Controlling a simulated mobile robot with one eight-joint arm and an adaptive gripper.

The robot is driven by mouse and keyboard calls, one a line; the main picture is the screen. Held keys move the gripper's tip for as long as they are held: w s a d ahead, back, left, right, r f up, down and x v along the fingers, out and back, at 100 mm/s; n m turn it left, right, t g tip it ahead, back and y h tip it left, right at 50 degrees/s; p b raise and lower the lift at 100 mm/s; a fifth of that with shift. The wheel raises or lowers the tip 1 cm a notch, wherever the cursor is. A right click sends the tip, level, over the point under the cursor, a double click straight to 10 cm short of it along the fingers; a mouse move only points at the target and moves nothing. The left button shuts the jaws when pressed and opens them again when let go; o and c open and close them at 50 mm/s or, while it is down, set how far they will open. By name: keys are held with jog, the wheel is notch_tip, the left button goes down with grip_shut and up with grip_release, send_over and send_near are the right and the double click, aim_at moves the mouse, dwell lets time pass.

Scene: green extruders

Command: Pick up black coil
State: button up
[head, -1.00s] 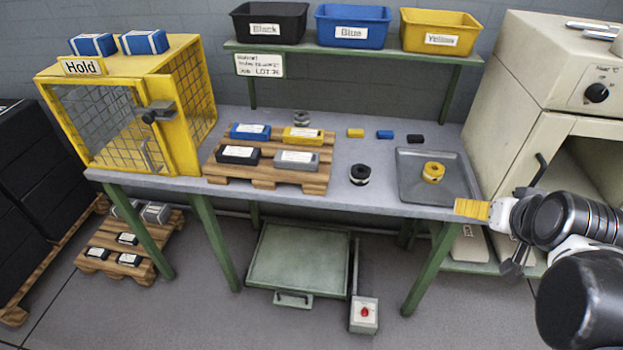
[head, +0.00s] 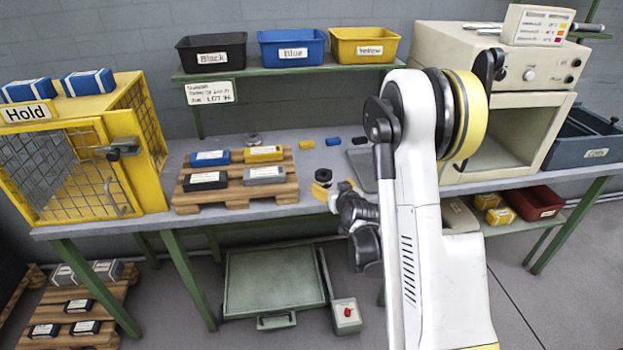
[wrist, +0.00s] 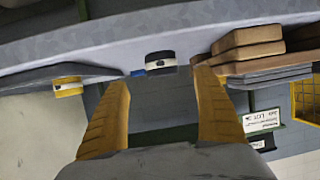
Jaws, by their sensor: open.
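The black coil (head: 323,175) stands on the grey table to the right of the wooden pallet. In the wrist view, which is upside down, the black coil (wrist: 160,58) with its white label shows beyond and between my fingertips. My gripper (wrist: 161,80) is open, with yellow fingers apart on either side of the coil's line and nothing between them. In the head view my gripper (head: 320,190) is at the table's front edge, just in front of the coil. My arm hides part of the table.
The wooden pallet (head: 238,193) with several boxes is left of the coil. A yellow coil (wrist: 68,87) lies on a tray (wrist: 28,80) on the other side. Small yellow, blue and black blocks (head: 333,142) lie behind. A shelf with bins (head: 292,50) is above.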

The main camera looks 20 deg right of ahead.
aim_at(326, 178)
jog(key=shift+p+x, duration=0.7)
jog(key=shift+x, duration=0.5)
jog(key=shift+w+d+f, duration=0.15)
jog(key=shift+w, duration=0.4)
jog(key=x, duration=0.1)
jog(key=b+x, duration=0.1)
jog(key=x, duration=0.1)
jog(key=b+x, duration=0.1)
jog(key=x, duration=0.1)
jog(key=shift+w+r, duration=0.25)
jog(key=c, duration=1.4)
